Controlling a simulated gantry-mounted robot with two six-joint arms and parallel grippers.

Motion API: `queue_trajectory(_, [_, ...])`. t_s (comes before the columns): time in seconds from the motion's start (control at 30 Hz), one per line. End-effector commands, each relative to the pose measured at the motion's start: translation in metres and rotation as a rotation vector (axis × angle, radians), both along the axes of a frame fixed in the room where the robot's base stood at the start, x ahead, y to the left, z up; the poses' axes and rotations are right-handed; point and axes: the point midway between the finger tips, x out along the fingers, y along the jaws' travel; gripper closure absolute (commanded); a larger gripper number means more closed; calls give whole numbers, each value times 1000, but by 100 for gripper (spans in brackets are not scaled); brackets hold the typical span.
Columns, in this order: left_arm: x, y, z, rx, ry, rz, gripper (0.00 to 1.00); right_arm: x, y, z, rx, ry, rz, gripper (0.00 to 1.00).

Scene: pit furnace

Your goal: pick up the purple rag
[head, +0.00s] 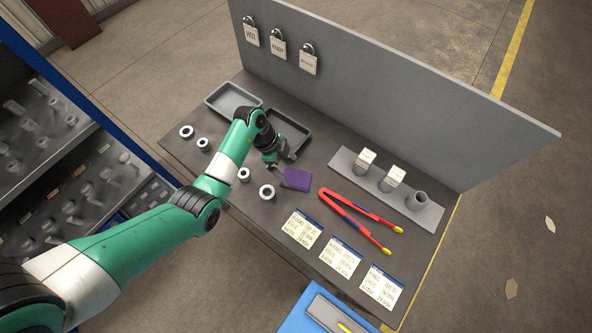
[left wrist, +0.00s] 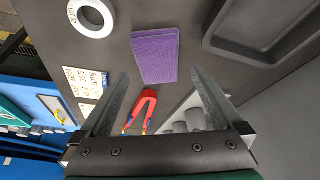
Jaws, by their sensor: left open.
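The purple rag (head: 297,179) lies flat on the dark table, left of the red tongs. In the left wrist view the purple rag (left wrist: 155,55) is a rectangle ahead of the two fingers. My left gripper (head: 284,166) is above the table, close to the rag's upper left side in the head view. In the left wrist view my left gripper (left wrist: 158,80) has its fingers wide apart with nothing between them at their tips. Part of the rag may be hidden by the gripper in the head view. My right gripper is not in view.
Red tongs (head: 350,214) with yellow tips lie right of the rag. A dark tray (head: 299,130) lies behind.

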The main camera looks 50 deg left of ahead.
Motion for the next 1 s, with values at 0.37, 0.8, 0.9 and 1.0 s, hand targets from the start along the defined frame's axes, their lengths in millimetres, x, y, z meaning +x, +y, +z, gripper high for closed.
queue_trajectory(0.37, [8, -19, -47, 1, 1, -1, 0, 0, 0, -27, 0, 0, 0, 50])
queue_trajectory(0.8, [8, -20, -47, 0, 0, 0, 0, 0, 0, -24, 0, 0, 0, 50])
queue_trajectory(0.9, [8, -20, -48, 0, 0, 0, 0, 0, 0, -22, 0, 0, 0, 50])
queue_trajectory(1.0, [8, -20, -49, 0, 0, -1, 5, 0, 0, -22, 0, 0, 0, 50])
